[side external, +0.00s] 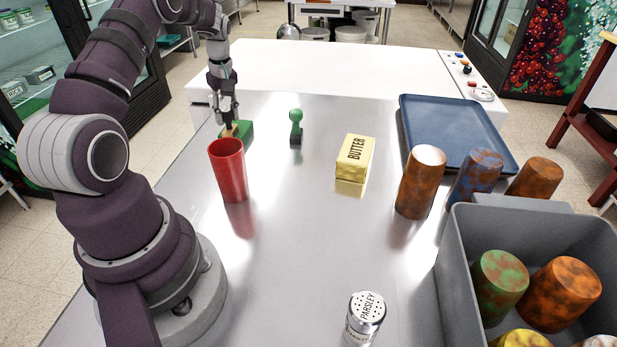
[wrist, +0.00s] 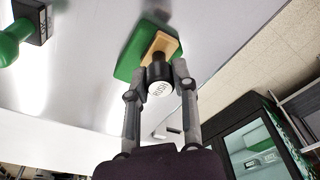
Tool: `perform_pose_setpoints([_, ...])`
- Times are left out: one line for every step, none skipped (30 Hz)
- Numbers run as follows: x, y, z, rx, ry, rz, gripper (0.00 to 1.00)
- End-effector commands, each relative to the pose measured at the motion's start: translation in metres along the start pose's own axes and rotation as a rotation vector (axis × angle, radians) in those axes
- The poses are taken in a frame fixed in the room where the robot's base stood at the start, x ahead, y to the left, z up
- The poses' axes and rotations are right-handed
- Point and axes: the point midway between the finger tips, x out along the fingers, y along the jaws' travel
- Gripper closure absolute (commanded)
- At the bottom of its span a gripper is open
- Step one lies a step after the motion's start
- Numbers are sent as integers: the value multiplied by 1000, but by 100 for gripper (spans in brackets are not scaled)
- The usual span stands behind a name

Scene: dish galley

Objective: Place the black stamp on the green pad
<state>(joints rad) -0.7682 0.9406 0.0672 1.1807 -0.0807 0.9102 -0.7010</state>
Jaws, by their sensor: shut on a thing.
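The black stamp (wrist: 157,71) has a black handle, a white top label and a light wooden base. In the wrist view its base overlaps the green pad (wrist: 127,61). In the side view the pad (side external: 246,131) lies behind the red cup, and the stamp's wooden base (side external: 229,132) shows at its left part. Whether the base is touching the pad is too small to tell. My gripper (wrist: 159,76) is shut on the stamp's handle from above; it also shows in the side view (side external: 229,116).
A red cup (side external: 231,172) stands close in front of the pad. A green stamp (side external: 296,128) stands to the right. A butter box (side external: 355,158), blue tray (side external: 409,110), several mottled cups, a grey bin (side external: 452,262) and a parsley shaker (side external: 365,315) are farther off. The table's centre is clear.

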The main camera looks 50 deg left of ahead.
Motion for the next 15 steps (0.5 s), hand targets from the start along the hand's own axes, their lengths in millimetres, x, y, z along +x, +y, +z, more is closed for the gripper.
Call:
perform_pose_setpoints([1,0,0,0,0,0,74])
perform_pose_setpoints([1,0,0,0,0,0,70])
perform_pose_setpoints([1,0,0,0,0,0,65])
perform_pose_setpoints([1,0,0,0,0,0,61])
perform_pose_setpoints([1,0,0,0,0,0,57])
perform_pose_setpoints([1,0,0,0,0,0,52])
perform_pose_setpoints([1,0,0,0,0,0,49])
perform_pose_setpoints([1,0,0,0,0,0,49])
perform_pose_setpoints([1,0,0,0,0,0,49])
perform_pose_setpoints([1,0,0,0,0,0,49])
perform_pose_setpoints([1,0,0,0,0,0,49])
perform_pose_setpoints([1,0,0,0,0,0,49])
perform_pose_setpoints([1,0,0,0,0,0,49])
perform_pose_setpoints([1,0,0,0,0,0,49])
perform_pose_setpoints([0,0,0,0,0,0,49])
